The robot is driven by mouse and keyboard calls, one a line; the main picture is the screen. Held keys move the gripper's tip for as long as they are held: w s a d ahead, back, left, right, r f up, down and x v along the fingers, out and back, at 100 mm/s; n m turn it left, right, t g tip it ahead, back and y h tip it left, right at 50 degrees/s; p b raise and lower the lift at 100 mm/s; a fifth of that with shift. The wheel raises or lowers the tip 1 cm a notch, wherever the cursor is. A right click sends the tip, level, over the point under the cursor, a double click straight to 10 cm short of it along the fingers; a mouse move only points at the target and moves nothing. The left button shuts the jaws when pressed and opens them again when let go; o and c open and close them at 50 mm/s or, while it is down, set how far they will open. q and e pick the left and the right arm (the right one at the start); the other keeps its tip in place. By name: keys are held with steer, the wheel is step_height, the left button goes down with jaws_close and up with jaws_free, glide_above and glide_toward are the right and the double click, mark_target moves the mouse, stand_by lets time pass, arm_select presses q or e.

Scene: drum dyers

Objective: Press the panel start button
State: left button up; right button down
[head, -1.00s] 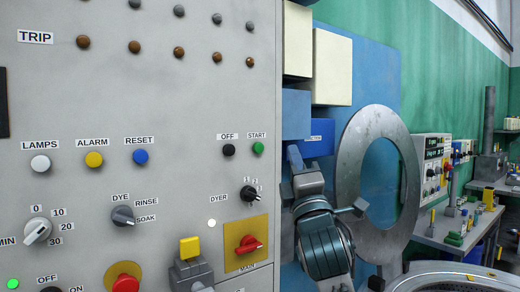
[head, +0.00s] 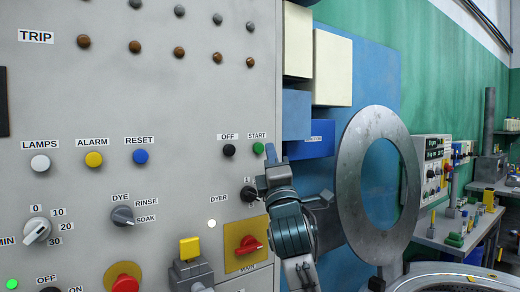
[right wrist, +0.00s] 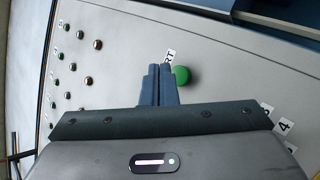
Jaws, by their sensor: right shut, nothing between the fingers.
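The green start button (head: 258,148) sits under the START label at the right edge of the grey panel (head: 180,90). It also shows in the right wrist view (right wrist: 181,75), just right of my fingertips. My right gripper (head: 270,152) is shut and empty, with its tips close beside the button; I cannot tell whether they touch it. In the right wrist view the closed fingers (right wrist: 158,72) partly cover the START label.
The black OFF button (head: 229,150) is just left of the start button. The dyer knob (head: 248,193) lies below, partly behind my right arm. A red main switch (head: 247,245) is lower. A large metal ring (head: 352,180) stands to the right.

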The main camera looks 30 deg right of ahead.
arm_select(q)
steer(key=shift+s, duration=0.3)
arm_select(e)
steer(key=shift+w, duration=0.45)
arm_select(q)
steer(key=shift+s, duration=0.1)
arm_select(e)
steer(key=shift+y, duration=0.3)
arm_select(q)
steer(key=shift+w+r, duration=0.1)
steer(key=shift+w, duration=0.15)
steer(key=shift+s, duration=0.2)
steer(key=shift+w+r, duration=0.1)
steer(key=shift+w, duration=0.05)
arm_select(e)
steer(key=shift+w, duration=0.1)
stand_by(0.4)
arm_select(q)
steer(key=shift+r+p, duration=0.15)
steer(key=shift+p, duration=0.2)
arm_select(e)
steer(key=shift+w+a, duration=0.1)
steer(key=shift+w, duration=0.25)
